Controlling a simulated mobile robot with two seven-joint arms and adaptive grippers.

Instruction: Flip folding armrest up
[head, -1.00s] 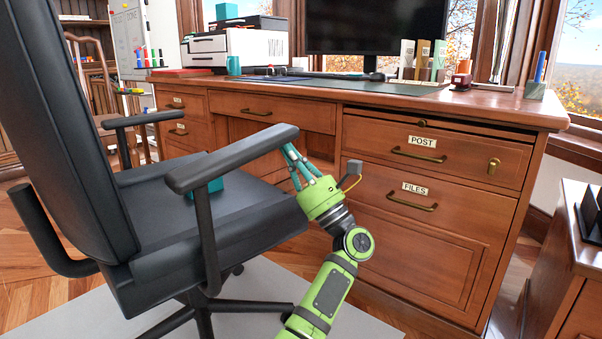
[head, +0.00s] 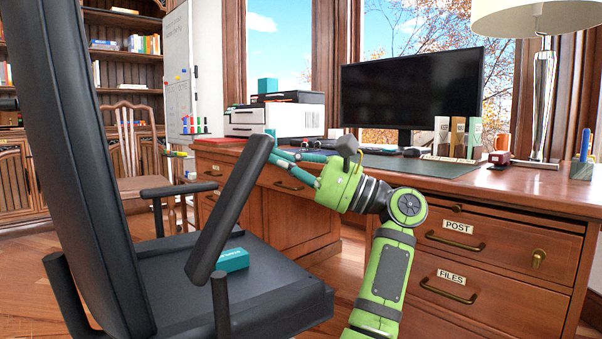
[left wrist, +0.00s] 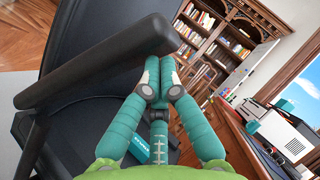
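The black office chair's near armrest (head: 232,207) is tilted steeply, its front end raised and its rear end low by its post (head: 221,305). My left gripper (head: 283,147), green with teal fingers, is at the raised front end. In the left wrist view the fingertips (left wrist: 160,75) are drawn together against or just under the end of the armrest (left wrist: 95,65). The armrest does not appear to be between the fingers; exact contact is hard to tell. The far armrest (head: 179,190) is level. My right gripper is not in view.
A teal box (head: 232,260) lies on the chair seat (head: 270,300). The wooden desk (head: 520,200) stands close behind and right of my arm, with a monitor (head: 410,90), printer (head: 275,121) and lamp (head: 545,90). A wooden chair (head: 133,150) stands behind.

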